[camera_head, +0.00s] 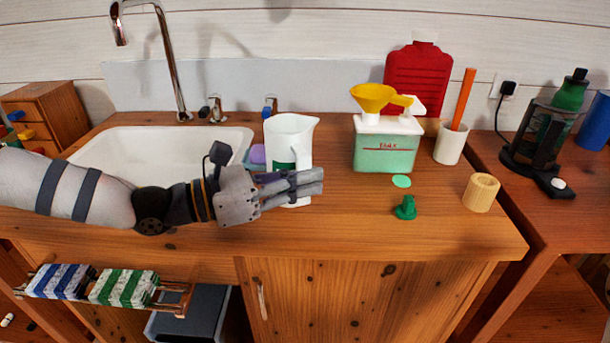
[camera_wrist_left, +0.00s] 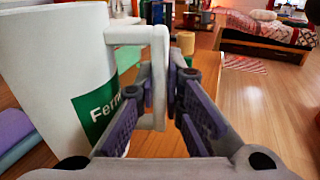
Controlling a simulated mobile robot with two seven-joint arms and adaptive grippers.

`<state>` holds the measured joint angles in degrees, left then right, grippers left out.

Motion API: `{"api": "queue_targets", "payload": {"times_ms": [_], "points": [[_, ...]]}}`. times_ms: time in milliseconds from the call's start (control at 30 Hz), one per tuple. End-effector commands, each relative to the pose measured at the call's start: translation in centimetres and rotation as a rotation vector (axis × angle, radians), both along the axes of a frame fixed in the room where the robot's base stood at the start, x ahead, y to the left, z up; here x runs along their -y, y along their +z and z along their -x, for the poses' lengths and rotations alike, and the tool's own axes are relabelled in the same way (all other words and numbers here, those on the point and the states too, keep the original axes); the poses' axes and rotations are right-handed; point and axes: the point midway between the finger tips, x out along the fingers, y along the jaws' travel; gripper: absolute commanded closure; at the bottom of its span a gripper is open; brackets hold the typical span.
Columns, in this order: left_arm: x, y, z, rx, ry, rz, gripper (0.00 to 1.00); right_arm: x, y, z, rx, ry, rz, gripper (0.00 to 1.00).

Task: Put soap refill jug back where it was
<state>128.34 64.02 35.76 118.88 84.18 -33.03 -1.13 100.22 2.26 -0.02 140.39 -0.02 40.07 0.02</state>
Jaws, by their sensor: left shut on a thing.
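The soap refill jug (camera_head: 287,134) is a white jug with a spout, a handle and a green label. It is upright over the counter, in front of the sink's right end. My left gripper (camera_head: 305,184) reaches across its front from the left and partly hides the label. In the left wrist view the jug (camera_wrist_left: 62,70) fills the left side, and its white handle (camera_wrist_left: 159,75) is between the fingers. My left gripper (camera_wrist_left: 165,110) is shut on the handle. I cannot tell whether the jug's base touches the counter. My right gripper is not in view.
A green-and-white container (camera_head: 385,152) with a yellow funnel (camera_head: 374,96) stands right of the jug. A white cup (camera_head: 450,146), wooden cup (camera_head: 481,192) and small green piece (camera_head: 406,208) are further right. The front counter edge (camera_head: 330,249) is bare.

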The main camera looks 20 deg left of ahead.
Motion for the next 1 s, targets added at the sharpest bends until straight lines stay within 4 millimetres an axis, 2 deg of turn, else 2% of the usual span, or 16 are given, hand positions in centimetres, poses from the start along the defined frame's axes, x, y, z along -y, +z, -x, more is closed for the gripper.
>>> {"api": "queue_targets", "payload": {"times_ms": [100,133,200,567,733,967,1000], "points": [[0.0,0.0,0.0,0.005,0.0,0.001,1.0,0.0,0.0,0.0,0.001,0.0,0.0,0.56],[0.0,0.0,0.0,0.004,0.0,0.0,0.84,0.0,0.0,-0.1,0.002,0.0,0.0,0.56],[0.0,0.1,0.0,0.005,0.0,0.0,0.71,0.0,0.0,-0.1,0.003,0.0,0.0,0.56],[-0.2,0.6,0.1,0.01,0.002,0.001,0.71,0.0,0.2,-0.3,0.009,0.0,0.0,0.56],[-2.7,1.0,2.0,0.016,0.006,0.002,0.71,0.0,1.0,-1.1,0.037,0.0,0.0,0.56],[-7.5,2.0,5.9,0.036,0.006,0.002,0.71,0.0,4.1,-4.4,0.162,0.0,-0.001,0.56],[-8.0,1.5,6.1,0.03,0.007,0.003,0.71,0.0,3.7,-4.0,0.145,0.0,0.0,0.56]]}}
